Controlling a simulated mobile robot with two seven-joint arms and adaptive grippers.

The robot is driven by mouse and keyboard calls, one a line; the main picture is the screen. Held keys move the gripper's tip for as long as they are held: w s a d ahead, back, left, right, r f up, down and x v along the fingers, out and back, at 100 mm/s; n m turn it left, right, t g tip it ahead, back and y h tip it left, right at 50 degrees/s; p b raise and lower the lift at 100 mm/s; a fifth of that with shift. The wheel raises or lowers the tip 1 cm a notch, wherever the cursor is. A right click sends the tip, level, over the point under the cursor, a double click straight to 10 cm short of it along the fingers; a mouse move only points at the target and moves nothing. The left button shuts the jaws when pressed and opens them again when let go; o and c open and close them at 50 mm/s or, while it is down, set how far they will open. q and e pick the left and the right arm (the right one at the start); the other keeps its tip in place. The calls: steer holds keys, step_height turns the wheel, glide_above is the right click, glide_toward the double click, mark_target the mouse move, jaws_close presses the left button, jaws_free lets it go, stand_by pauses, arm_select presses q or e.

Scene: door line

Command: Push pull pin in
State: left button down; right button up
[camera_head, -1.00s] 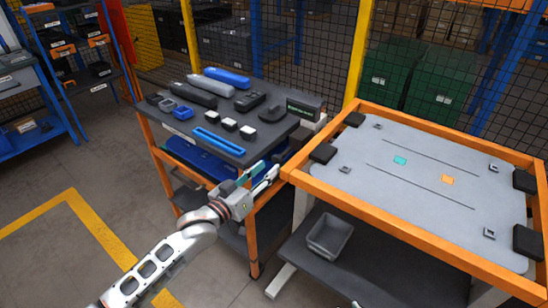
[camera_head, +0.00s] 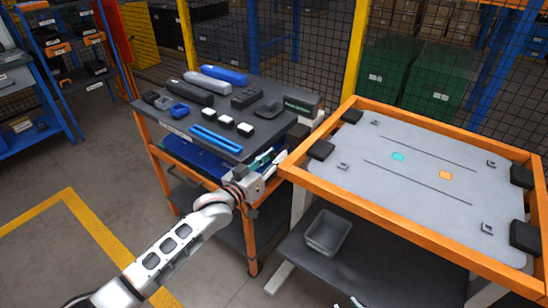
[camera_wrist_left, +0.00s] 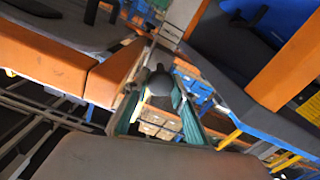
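A dark rounded knob (camera_wrist_left: 159,82), which looks like the pull pin, shows in the left wrist view just beyond and between my left fingertips. I cannot tell whether the fingers touch it or how far in it sits. My left gripper (camera_head: 270,162) is at the gap between the parts cart and the orange-framed table. In the left wrist view its two teal-padded fingers (camera_wrist_left: 157,108) stand apart with nothing gripped between them. In the head view the pin cannot be made out. Only small light tips, probably my right gripper (camera_head: 350,303), show at the bottom edge.
The parts cart (camera_head: 150,119) carries several dark and blue parts. The orange frame (camera_head: 345,195) of the grey-topped table stands close right of my left gripper. A grey bin (camera_head: 327,233) sits on the lower shelf. The floor at left is open.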

mark_target(280, 152)
arm_select(q)
steer(key=b+x, duration=0.1)
steer(key=x, duration=0.2)
steer(key=shift+w, duration=0.15)
steer(key=shift+r, duration=0.15)
steer(key=c, duration=1.9)
jaws_free()
steer(key=shift+d, duration=0.1)
steer(key=shift+w, duration=0.1)
steer(key=v, duration=1.2)
